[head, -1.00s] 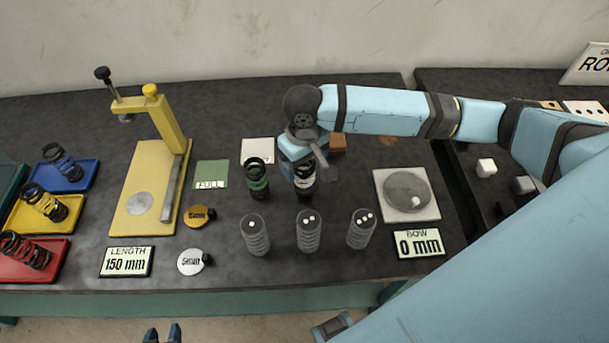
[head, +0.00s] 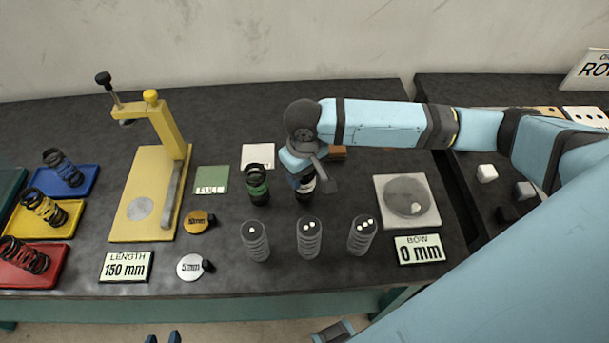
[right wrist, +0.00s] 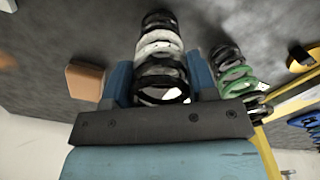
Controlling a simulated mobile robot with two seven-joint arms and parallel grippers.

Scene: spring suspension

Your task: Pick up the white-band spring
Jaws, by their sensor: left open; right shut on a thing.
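The white-band spring (head: 305,187) stands on the bench behind the clear spring cylinders, partly hidden by my right gripper. In the right wrist view the white-band spring (right wrist: 160,50) is black with a white band and sits between both fingers. My right gripper (head: 305,177) is shut on it from above; it also shows in the right wrist view (right wrist: 162,88). I cannot tell whether the spring is clear of the bench. My left gripper (head: 164,339) is open at the bottom edge, low in front of the bench, only its fingertips showing.
A green-band spring (head: 257,184) stands just left of the held one. Three clear cylinders (head: 309,240) stand in front. The yellow length gauge (head: 150,190) is at left, the bow plate (head: 407,200) at right. A brown block (head: 337,153) lies behind.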

